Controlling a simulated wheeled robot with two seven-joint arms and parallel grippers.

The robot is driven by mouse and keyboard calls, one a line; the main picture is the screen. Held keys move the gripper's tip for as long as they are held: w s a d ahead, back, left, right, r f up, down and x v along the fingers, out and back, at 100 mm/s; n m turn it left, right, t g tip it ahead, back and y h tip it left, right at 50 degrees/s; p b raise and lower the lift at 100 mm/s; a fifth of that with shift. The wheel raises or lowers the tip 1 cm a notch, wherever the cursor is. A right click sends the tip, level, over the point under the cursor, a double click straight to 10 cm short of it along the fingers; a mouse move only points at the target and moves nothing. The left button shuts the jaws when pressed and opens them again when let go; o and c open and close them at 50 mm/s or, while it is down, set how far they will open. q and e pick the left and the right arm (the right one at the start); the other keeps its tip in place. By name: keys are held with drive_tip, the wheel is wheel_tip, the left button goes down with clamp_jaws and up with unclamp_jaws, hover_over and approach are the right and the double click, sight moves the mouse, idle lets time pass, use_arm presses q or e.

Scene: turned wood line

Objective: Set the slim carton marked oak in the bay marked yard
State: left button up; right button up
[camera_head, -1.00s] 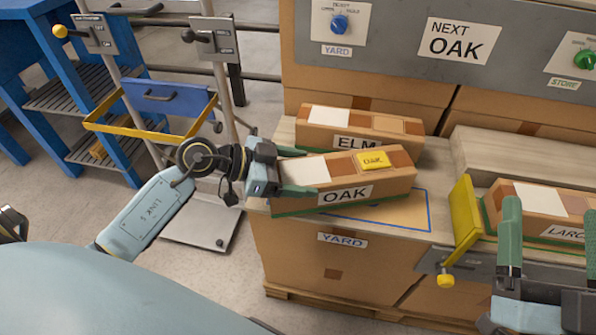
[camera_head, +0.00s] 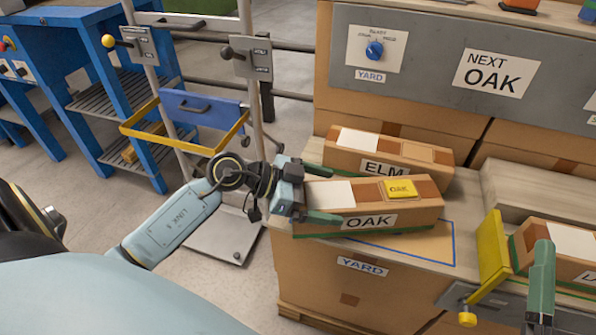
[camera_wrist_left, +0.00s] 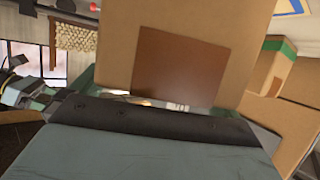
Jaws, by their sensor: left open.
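The slim oak carton (camera_head: 340,193) has a white patch, a yellow OAK tag on top and an OAK label on its front. It lies in the bay marked yard (camera_head: 440,250), covering part of the blue outline. My left gripper (camera_head: 316,194) is open at the carton's left end, one finger on its far side and one on its near side. In the left wrist view the carton's end with a brown patch (camera_wrist_left: 178,62) is close ahead of the palm. My right gripper (camera_head: 540,285) shows one finger at the lower right, its other finger out of frame.
An elm carton (camera_head: 350,158) lies just behind the oak one. A yellow stop (camera_head: 490,255) and another labelled carton (camera_head: 562,262) stand to the right. A NEXT OAK sign (camera_head: 495,73) is on the grey panel behind. A frame with levers stands at the left.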

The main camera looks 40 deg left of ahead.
use_arm(q)
drive_tip(key=shift+s+a+r, duration=0.15)
drive_tip(key=shift+a, duration=0.1)
drive_tip(key=p+v, duration=0.2)
drive_tip(key=v, duration=0.2)
drive_tip(key=shift+s+a+r, duration=0.2)
drive_tip(key=shift+a, duration=0.05)
drive_tip(key=p+v, duration=0.2)
drive_tip(key=v, duration=0.4)
drive_tip(key=shift+s+a+p, duration=0.15)
drive_tip(key=shift+a+p, duration=0.1)
drive_tip(key=shift+p, duration=0.15)
use_arm(e)
drive_tip(key=s+d+f+g+h, duration=0.1)
drive_tip(key=d+f+g+h, duration=0.1)
drive_tip(key=f+g, duration=0.4)
drive_tip(key=s+d+f+g+h, duration=0.2)
drive_tip(key=f+g, duration=0.4)
drive_tip(key=f, duration=0.5)
drive_tip(key=shift+s+m, duration=0.15)
drive_tip(key=shift+m, duration=0.15)
use_arm(q)
drive_tip(key=shift+r, duration=0.15)
use_arm(e)
drive_tip(key=shift+d, duration=0.1)
